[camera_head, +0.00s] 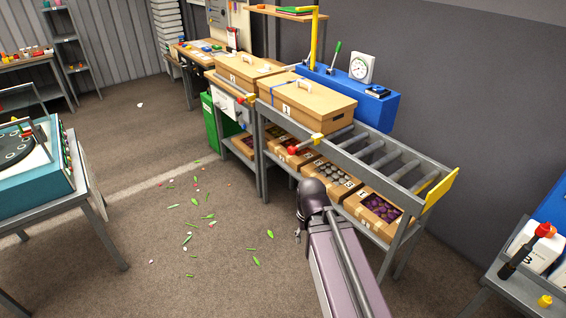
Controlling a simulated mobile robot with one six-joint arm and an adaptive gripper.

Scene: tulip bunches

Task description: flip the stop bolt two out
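Along the front rail of the roller conveyor (340,147) sit two bolt-like fittings. The nearer one is a yellow block (317,138) with a rod ending in a red knob (293,150) that sticks out from the rail. The farther one is a yellow block (250,97) with a small reddish end. I cannot read which is number two. My arm reaches up from the bottom with its dark end below and in front of the nearer bolt, apart from it. My gripper (298,235) shows only as a small dark part there, its fingers mostly hidden.
Two lidded cardboard boxes (308,103) stand on the conveyor; bare rollers lie to their right. Crates (373,209) of bulbs fill the shelf below. A yellow end plate (441,188) closes the right end. A bench (520,290) stands at right. Petals and leaves litter the open floor.

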